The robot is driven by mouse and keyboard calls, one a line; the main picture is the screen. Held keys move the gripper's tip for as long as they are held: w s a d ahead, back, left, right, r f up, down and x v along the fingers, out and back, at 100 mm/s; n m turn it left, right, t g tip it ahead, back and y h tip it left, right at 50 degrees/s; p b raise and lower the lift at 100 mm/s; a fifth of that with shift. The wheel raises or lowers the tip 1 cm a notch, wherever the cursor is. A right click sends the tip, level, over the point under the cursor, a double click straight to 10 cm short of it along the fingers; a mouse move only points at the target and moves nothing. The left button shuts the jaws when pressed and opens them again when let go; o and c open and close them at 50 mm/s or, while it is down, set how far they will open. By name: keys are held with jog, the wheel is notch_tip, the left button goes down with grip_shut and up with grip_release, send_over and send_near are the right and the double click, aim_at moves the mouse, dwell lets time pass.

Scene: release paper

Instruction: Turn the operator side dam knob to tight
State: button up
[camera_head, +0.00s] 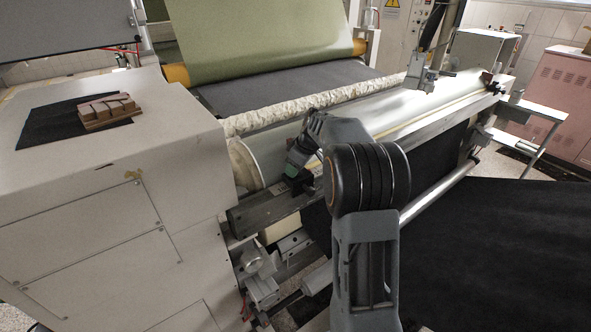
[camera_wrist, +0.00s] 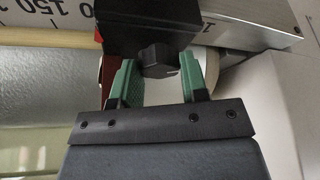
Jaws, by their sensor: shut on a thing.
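The black side dam knob (camera_wrist: 157,62) shows in the wrist view at the front of a black block (camera_wrist: 145,25). My gripper (camera_wrist: 158,75) has green-padded fingers, one on each side of the knob, and is shut on it. A small light mark shows on the knob's right side. In the head view my gripper (camera_head: 294,170) is at the near left end of the long roller, by the dark block (camera_head: 304,183). The knob itself is hidden there behind my arm.
A metal rail (camera_wrist: 248,22) with a printed scale runs behind the block. A long silver roller (camera_head: 375,118) extends to the back right. A white machine housing (camera_head: 120,170) stands close on the left, with wooden blocks (camera_head: 110,110) on top. Dark sheet material (camera_head: 510,225) fills the right.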

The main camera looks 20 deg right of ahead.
jog(key=shift+n+g, duration=0.3)
jog(key=shift+n, duration=0.3)
jog(key=o, duration=0.9)
